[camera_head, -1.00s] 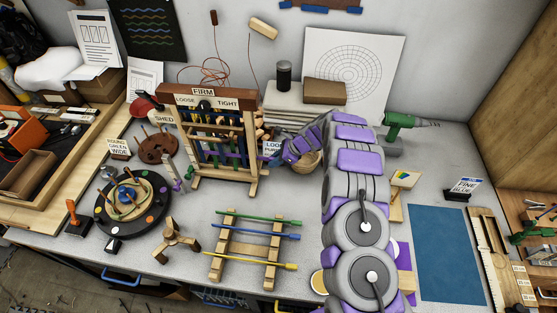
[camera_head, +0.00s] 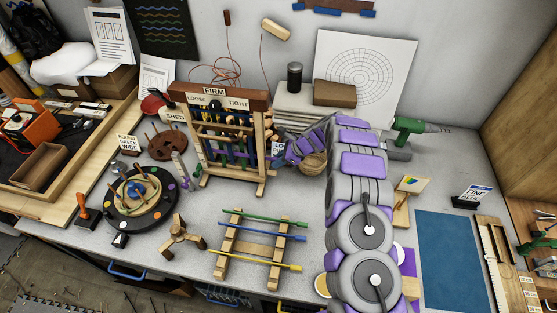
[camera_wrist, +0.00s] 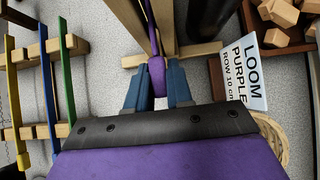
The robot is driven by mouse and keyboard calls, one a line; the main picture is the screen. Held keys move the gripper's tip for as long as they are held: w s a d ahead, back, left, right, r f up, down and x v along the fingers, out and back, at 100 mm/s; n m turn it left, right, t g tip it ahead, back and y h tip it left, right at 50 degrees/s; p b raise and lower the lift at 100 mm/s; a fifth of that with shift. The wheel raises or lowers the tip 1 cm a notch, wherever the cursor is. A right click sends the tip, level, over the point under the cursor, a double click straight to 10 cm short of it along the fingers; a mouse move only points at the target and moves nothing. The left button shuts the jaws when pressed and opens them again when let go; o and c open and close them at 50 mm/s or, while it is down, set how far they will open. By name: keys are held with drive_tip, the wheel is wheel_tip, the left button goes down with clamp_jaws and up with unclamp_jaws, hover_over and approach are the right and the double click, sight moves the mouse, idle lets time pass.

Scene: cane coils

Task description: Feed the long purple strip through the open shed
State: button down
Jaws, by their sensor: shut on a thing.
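The wooden loom frame (camera_head: 262,140) stands upright on the bench, with dark vertical cords strung in it. The purple strip (camera_wrist: 156,74) shows in the wrist view between my fingertips and runs up from them between two wooden posts. My gripper (camera_wrist: 159,92) is shut on the strip, its blue fingers either side of it. In the head view my purple and grey wrist is at the right side of the loom, and my fingertips are hard to make out there. Some purple shows low among the cords (camera_head: 240,158). How far the strip passes through the shed cannot be told.
A "LOOM PURPLE" card (camera_wrist: 243,66) and a round basket (camera_head: 313,163) sit close to my gripper. A wooden rack (camera_head: 228,262) with green, blue and yellow rods stands in front. A round black turntable (camera_head: 144,197) is at left. The bench before the loom is partly clear.

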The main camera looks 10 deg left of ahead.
drive_tip(key=shift+a, duration=0.15)
drive_tip(key=shift+a, duration=0.95)
drive_tip(key=c, duration=0.9)
unclamp_jaws()
drive_tip(key=shift+c, duration=0.2)
drive_tip(key=shift+d+r, duration=0.1)
drive_tip(key=v, duration=1.7)
drive_tip(key=shift+p, duration=0.4)
